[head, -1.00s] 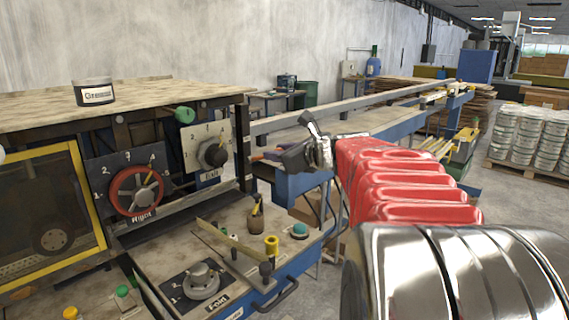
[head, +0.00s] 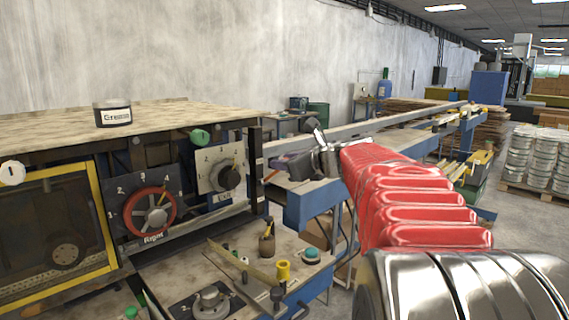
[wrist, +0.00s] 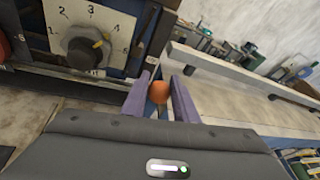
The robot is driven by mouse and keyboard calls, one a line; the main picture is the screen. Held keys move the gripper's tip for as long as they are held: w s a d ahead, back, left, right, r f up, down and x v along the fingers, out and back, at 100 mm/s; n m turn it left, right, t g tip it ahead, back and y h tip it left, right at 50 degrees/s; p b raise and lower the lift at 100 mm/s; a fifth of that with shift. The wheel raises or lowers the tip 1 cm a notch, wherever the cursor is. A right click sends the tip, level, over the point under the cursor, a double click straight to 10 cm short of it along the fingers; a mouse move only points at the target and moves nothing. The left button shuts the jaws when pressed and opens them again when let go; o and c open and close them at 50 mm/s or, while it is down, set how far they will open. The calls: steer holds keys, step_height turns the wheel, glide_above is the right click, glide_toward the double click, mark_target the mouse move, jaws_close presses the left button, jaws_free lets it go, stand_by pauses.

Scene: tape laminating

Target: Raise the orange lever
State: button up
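The orange lever shows in the wrist view as a rounded orange knob (wrist: 159,91), seen in the gap between my two purple fingers. Its stem is mostly hidden, and I cannot tell whether the fingers touch it. My gripper (wrist: 161,88) is open, with the fingers apart on either side of the knob in the picture. In the head view my gripper (head: 283,161) is at the end of the red-sleeved arm, just right of the dial panel.
A numbered dial (head: 226,177) and a red handwheel marked Right (head: 150,211) are on the machine front. A grease can (head: 113,114) stands on the machine top. A lower shelf with yellow (head: 283,271) and teal (head: 311,254) knobs lies below my gripper. A long conveyor rail runs behind.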

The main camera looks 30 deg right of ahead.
steer(key=o, duration=0.4)
steer(key=shift+s, duration=0.15)
steer(key=v, duration=1.3)
steer(key=shift+s, duration=0.25)
steer(key=shift+f, duration=0.1)
